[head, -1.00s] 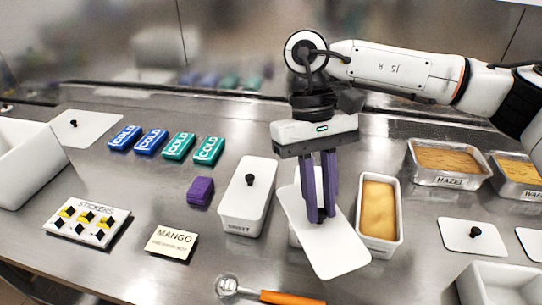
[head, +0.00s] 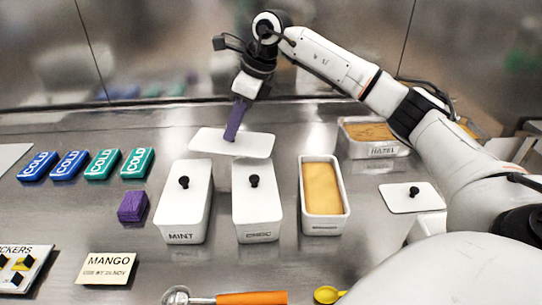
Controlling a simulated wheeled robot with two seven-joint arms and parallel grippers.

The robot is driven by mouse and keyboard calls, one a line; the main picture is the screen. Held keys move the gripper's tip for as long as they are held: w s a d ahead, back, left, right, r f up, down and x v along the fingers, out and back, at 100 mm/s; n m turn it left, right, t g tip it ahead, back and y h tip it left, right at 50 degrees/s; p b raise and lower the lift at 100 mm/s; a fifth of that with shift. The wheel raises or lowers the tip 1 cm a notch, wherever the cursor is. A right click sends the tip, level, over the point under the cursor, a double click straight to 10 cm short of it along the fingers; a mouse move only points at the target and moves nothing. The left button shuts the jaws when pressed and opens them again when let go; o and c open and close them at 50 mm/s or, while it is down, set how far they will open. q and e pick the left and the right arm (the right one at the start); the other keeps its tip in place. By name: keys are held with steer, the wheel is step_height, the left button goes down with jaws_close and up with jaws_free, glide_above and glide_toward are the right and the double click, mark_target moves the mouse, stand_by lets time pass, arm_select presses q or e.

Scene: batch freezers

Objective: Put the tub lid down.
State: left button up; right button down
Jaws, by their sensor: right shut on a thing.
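My right gripper (head: 233,134) is shut on a white tub lid (head: 258,146). The knob is hidden between its purple fingers. The lid is roughly level, behind the two lidded tubs; I cannot tell whether it touches the counter. A white tub marked MINT (head: 185,210) and a second white tub (head: 256,213) with a blurred label each wear a lid with a black knob. To their right an open tub (head: 326,228) shows a yellow-orange filling. My left gripper is not in view.
Blue and teal COLD packs (head: 103,164), a purple block (head: 132,207) and a MANGO card (head: 107,268) lie at left. A HAZEL tin (head: 373,150) and a loose lid (head: 399,204) are at right. An orange-handled scoop (head: 250,297) lies in front. The steel counter (head: 70,122) is bare along the back.

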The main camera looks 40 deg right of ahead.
steer(key=w+d+m+h+b, duration=0.2)
steer(key=d+m+h, duration=0.4)
steer(key=d+m, duration=0.75)
steer(key=shift+m, duration=0.85)
steer(key=f, duration=0.6)
steer(key=shift+d+f, duration=0.3)
steer(key=shift+f, duration=2.05)
steer(key=shift+f, duration=0.1)
steer(key=c, duration=1.6)
jaws_free()
steer(key=shift+c, duration=0.2)
